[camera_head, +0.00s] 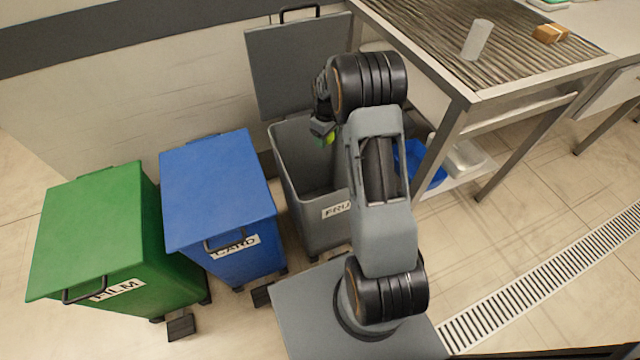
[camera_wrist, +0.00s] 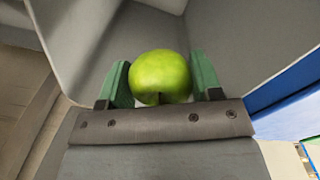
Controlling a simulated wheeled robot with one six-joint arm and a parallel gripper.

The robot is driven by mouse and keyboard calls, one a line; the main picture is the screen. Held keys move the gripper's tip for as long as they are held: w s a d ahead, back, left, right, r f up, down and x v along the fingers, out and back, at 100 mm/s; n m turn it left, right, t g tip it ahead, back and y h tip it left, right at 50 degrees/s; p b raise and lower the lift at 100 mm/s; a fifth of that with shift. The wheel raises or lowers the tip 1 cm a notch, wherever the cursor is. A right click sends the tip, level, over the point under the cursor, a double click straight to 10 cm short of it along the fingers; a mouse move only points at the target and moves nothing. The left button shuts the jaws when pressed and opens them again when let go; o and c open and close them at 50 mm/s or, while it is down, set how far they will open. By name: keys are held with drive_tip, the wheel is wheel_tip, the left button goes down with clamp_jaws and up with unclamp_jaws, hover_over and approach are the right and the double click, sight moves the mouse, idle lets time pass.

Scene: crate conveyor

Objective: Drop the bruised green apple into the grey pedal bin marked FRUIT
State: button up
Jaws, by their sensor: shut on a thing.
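The green apple (camera_wrist: 160,74) is held between the two green fingers of my gripper (camera_wrist: 162,82) in the wrist view. No bruise shows on the side I see. In the head view the apple (camera_head: 329,138) is a small green patch at my gripper (camera_head: 322,130), mostly hidden by the gripper and arm. The grey pedal bin (camera_head: 290,180) has a label partly hidden by my arm, with "FRU" readable. Its lid (camera_head: 285,65) stands open against the wall. My gripper is over the bin's opening; its exact height above the rim is hard to tell.
A blue bin marked CARD (camera_head: 215,190) and a green bin marked FILM (camera_head: 95,230) stand closed to the left. A conveyor (camera_head: 440,35) with a pale cylinder (camera_head: 477,40) and a brown block (camera_head: 550,33) is at the upper right. A blue container (camera_head: 420,165) sits beneath it.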

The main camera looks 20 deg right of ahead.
drive_tip(key=shift+f+b, duration=0.7)
drive_tip(key=shift+f, duration=0.7)
drive_tip(key=o, duration=1)
drive_tip(key=shift+o, duration=0.2)
wheel_tip(320, 180, up, 14)
drive_tip(key=p, duration=0.3)
drive_tip(key=shift+a, duration=0.1)
drive_tip(key=shift+s+f, duration=0.1)
